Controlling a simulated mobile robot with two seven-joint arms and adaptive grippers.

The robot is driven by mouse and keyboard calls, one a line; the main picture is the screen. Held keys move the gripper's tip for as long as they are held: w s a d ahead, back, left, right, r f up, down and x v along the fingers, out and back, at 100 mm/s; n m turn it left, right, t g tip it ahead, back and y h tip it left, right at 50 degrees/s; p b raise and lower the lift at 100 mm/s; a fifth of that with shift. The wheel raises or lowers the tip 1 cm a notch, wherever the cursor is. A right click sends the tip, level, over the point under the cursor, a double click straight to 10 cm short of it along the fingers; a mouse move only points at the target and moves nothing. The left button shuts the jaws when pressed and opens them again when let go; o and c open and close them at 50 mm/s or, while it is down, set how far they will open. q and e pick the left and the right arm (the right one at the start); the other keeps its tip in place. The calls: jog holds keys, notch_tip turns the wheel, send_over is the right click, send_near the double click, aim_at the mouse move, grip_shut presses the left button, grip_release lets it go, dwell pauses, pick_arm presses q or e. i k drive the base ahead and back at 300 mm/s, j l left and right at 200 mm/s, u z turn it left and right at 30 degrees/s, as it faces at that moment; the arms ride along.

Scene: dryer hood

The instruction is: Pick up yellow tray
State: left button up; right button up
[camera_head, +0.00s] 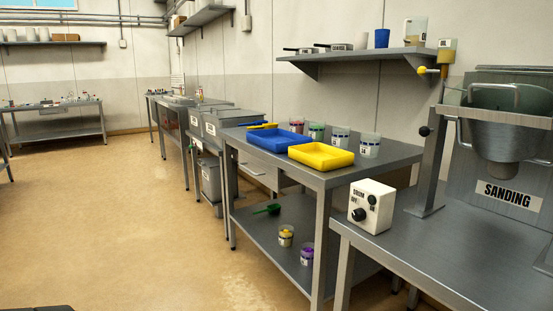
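The yellow tray (321,157) is a shallow rectangular tray. It rests on top of the grey metal table (384,172) in the middle of the view, near the table's front edge. A blue tray (280,143) stands on the same table just to its left and farther back. The inside of the yellow tray looks empty. Neither my left nor my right gripper shows in the head view.
Several cups line the table's back, one (370,146) close to the yellow tray. A white control box (371,206) and a sanding machine (507,135) stand on the right-hand bench (440,255). A lower shelf (275,228) holds cups and a green scoop. The left floor (110,220) is clear.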

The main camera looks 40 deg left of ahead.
aim_at(323, 157)
jog(key=u, duration=1.1)
jog(key=z, duration=0.35)
jog(key=i+j+z, duration=0.3)
jog(key=z, duration=0.15)
jog(key=i+j+z, duration=0.45)
